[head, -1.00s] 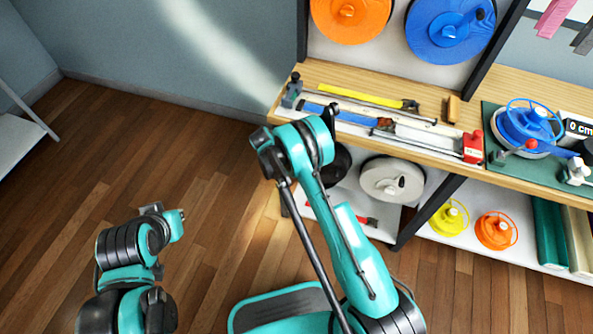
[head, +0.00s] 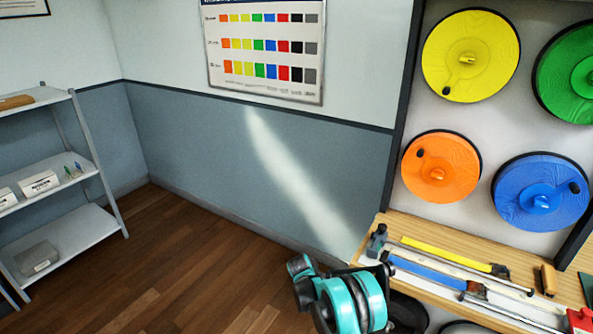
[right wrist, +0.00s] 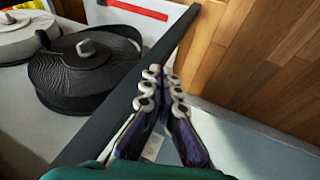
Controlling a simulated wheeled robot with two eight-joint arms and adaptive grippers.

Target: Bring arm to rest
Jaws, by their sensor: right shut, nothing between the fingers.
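My right arm (head: 350,303) shows at the bottom of the head view, in front of the left end of the wooden bench; its gripper cannot be made out clearly there. In the right wrist view my right gripper (right wrist: 166,78) is shut and empty, its fingers together. The fingers are close to a dark post (right wrist: 118,92) of the rack; whether they touch it I cannot tell. My left arm and gripper are not in view.
The wooden bench (head: 450,237) carries a yellow strap (head: 445,256) and a blue strap (head: 430,274). Orange (head: 437,190), blue, yellow and green reels hang above. A grey shelf unit (head: 62,245) stands at left. The floor (head: 130,262) between is clear.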

